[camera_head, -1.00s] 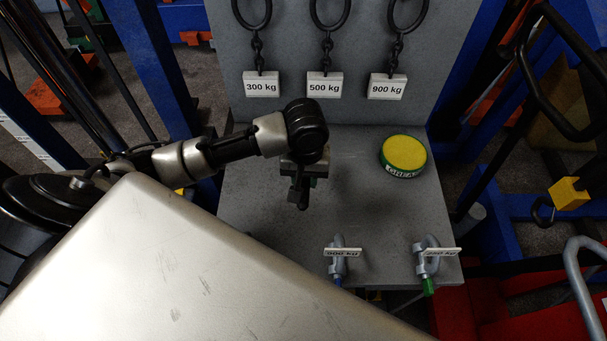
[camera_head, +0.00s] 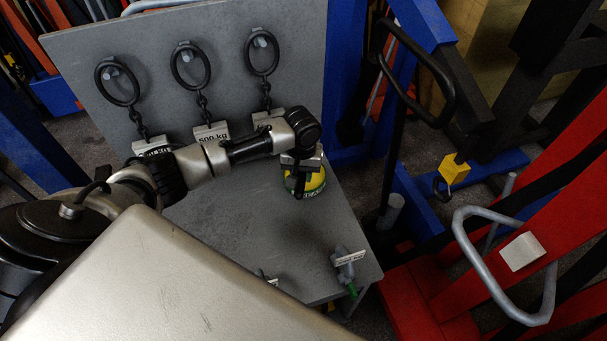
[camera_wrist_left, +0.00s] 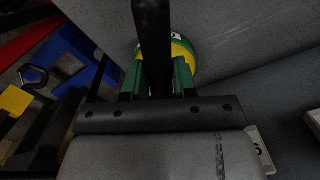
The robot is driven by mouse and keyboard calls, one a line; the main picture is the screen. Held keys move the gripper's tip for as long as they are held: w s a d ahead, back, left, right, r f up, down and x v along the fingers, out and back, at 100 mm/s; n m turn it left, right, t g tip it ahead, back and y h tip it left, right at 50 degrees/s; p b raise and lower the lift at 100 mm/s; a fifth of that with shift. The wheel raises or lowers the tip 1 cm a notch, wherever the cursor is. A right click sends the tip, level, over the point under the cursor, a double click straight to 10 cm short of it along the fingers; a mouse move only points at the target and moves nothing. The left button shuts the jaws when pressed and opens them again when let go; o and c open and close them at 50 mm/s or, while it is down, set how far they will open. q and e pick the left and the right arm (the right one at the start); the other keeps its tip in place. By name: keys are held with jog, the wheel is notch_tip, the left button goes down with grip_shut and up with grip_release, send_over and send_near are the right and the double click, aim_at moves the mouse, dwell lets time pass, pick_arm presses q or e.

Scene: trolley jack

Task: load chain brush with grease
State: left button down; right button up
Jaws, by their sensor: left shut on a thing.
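The grease tin (camera_head: 316,184) is round and green with a yellow top. It stands on the grey bench near its right edge, partly hidden behind my left gripper (camera_head: 301,172). The gripper is shut on a dark handle, taken to be the chain brush (camera_head: 299,190), held above or in front of the tin. In the left wrist view, the brush (camera_wrist_left: 152,40) is a thick black bar between the green fingers (camera_wrist_left: 157,80), with the tin (camera_wrist_left: 183,50) behind it. I cannot tell whether the brush touches the grease. My right gripper is not in view.
Chains with rings hang on the grey back panel (camera_head: 215,70) above weight labels. Shackles (camera_head: 346,262) lie at the bench's front edge. The bench (camera_head: 225,230) is clear in the middle. Blue and red equipment with a grey handle (camera_head: 545,290) stands to the right.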

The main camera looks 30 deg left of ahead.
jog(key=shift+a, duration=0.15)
pick_arm(q)
jog(key=shift+a+r, duration=0.1)
jog(key=shift+r+p, duration=0.1)
jog(key=shift+p, duration=0.6)
jog(key=shift+f+b, duration=1.6)
jog(key=shift+f, duration=1.45)
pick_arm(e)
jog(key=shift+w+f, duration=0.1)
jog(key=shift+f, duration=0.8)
pick_arm(q)
jog(key=shift+s+f, duration=0.1)
jog(key=shift+f, duration=0.6)
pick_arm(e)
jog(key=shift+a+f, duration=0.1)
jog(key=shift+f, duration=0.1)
pick_arm(q)
jog(key=shift+r, duration=0.1)
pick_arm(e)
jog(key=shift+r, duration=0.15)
pick_arm(q)
notch_tip(320, 180, up, 5)
jog(key=p, duration=0.5)
jog(key=shift+r+p, duration=0.45)
jog(key=shift+r, duration=0.5)
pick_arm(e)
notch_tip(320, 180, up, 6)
